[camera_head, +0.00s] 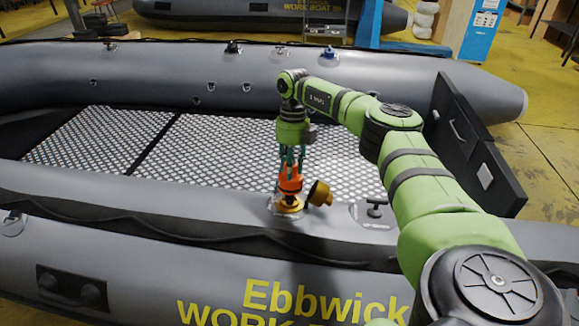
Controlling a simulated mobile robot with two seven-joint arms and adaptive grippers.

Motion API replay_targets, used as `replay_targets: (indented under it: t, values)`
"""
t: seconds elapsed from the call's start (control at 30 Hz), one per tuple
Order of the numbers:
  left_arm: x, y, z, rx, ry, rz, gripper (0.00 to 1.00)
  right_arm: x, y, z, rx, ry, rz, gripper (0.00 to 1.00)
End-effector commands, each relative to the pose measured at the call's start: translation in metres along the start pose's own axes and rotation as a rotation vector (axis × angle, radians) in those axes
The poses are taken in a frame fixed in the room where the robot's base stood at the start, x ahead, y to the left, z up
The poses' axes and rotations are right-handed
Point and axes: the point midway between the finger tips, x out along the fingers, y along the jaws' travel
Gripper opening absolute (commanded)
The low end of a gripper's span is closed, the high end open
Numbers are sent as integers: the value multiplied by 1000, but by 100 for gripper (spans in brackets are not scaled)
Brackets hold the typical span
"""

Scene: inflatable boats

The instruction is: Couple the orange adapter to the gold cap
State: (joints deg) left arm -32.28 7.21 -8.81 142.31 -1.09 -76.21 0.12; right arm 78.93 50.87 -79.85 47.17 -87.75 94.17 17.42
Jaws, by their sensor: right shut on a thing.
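My right gripper (291,163) points down at the near tube of the grey boat. Its fingers are shut on the orange adapter (290,183), which is upright. The adapter's lower end is at a gold ring-shaped fitting (287,206) on top of the tube. I cannot tell whether it is seated in the fitting or only just above it. The gold cap (320,194) is tilted beside the fitting, just right of the adapter. I cannot tell whether the adapter touches this cap. My left gripper is not in view.
The near tube (150,215) has a black T-shaped fitting (375,208) right of the gold cap. The boat's grey patterned floor (200,145) is clear. A black transom board (470,145) stands at the right. Several small valves sit on the far tube (180,60).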

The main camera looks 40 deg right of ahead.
Motion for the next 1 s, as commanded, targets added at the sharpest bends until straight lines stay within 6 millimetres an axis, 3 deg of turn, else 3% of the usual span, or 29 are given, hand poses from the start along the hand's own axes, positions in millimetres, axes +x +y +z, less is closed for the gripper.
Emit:
replay_targets:
  t: [1.0]
  values:
    - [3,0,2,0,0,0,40,25,1,0,0,-1,1,2]
